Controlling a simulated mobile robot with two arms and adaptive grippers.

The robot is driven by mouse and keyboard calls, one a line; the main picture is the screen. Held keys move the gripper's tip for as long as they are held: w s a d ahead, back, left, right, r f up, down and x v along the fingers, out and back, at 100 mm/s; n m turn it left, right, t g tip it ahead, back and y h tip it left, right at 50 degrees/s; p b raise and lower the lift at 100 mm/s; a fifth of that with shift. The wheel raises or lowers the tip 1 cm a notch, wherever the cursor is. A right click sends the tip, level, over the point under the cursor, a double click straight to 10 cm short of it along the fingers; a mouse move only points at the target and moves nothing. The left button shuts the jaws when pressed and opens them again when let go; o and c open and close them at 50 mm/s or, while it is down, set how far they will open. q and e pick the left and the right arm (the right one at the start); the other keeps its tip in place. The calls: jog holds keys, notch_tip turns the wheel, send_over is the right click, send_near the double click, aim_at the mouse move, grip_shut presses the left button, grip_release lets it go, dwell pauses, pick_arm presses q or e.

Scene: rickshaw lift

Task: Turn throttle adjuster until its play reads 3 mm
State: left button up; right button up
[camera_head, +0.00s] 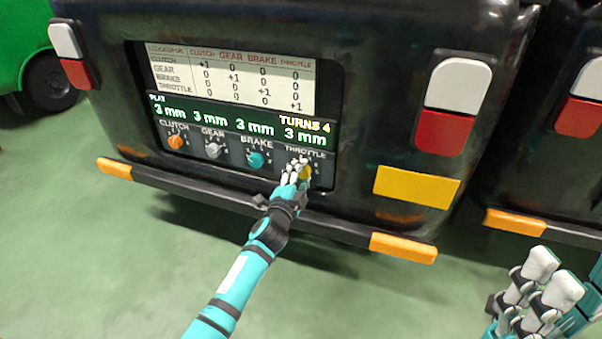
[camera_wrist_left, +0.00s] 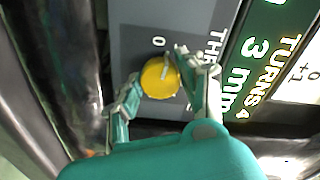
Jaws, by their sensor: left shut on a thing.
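The yellow throttle adjuster (camera_head: 307,173) is the rightmost knob on the panel at the rear of the black vehicle. The display (camera_head: 240,122) reads 3 mm above throttle, with "TURNS 4". My left gripper (camera_head: 297,170) is shut on the throttle adjuster and partly covers it. In the left wrist view, the yellow knob (camera_wrist_left: 160,78) sits between the fingers of my left gripper (camera_wrist_left: 158,76), with its pale pointer mark showing. My right gripper (camera_head: 545,285) is at the lower right, away from the panel; its finger opening is unclear.
Orange clutch (camera_head: 175,142), grey gear (camera_head: 213,150) and teal brake (camera_head: 255,159) knobs line up left of the throttle; each reads 3 mm. A chart (camera_head: 232,78) is above. The bumper (camera_head: 240,207) juts out below the panel. Green floor (camera_head: 80,260) in front is clear.

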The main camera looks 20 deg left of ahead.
pick_arm(q)
jog(key=shift+n+p, duration=0.7)
jog(key=shift+n, duration=1.2)
jog(key=shift+f, duration=0.1)
jog(key=o, duration=1.2)
jog(key=s, duration=1.2)
jog(key=shift+a, duration=0.2)
